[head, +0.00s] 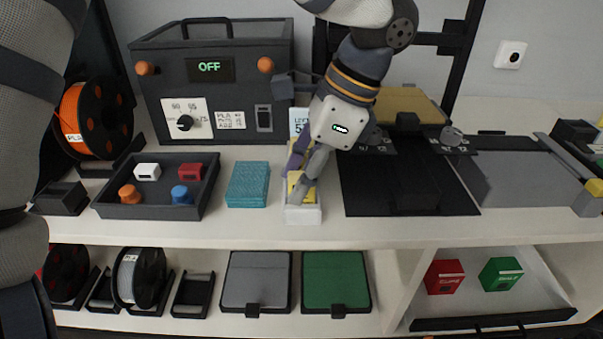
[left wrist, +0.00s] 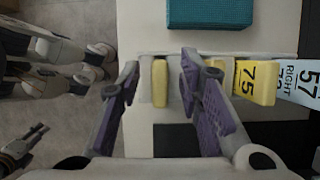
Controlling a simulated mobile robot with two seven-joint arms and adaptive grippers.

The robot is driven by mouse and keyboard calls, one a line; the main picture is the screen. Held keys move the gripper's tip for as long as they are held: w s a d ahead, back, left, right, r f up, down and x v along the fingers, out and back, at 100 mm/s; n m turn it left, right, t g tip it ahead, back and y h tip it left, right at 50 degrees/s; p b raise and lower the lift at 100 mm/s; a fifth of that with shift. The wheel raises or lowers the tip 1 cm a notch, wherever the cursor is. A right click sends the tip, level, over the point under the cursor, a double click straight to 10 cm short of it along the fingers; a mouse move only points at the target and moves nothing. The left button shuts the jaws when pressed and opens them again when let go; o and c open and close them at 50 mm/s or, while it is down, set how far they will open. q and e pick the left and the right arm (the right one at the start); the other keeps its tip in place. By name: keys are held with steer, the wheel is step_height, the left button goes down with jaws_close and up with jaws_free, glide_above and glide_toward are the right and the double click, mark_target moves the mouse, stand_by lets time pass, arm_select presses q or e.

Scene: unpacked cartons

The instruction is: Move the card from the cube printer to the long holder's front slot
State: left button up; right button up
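The long holder (head: 304,217) is a narrow white tray on the bench, running front to back. A yellow card (head: 301,191) stands in its front part; it also shows in the left wrist view (left wrist: 160,82). Behind it are a yellow card marked 75 (left wrist: 255,82) and a light blue card marked 57 (left wrist: 299,84). My left gripper (head: 296,176) is over the holder's front. In the left wrist view its purple-padded fingers (left wrist: 160,80) stand apart on both sides of the front yellow card, with gaps visible. I cannot identify the cube printer. A small dark gripper-like shape, perhaps my right gripper (left wrist: 30,148), shows at lower left.
A teal block (head: 247,184) lies just left of the holder, and a dark tray (head: 155,207) with coloured pieces is further left. A black machine (head: 410,185) stands close on the right. A box reading OFF (head: 214,85) is behind. The bench's front edge is close.

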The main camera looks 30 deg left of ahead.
arm_select(q)
steer(key=shift+r, duration=0.1)
steer(key=v, duration=1.2)
steer(key=shift+w, duration=0.1)
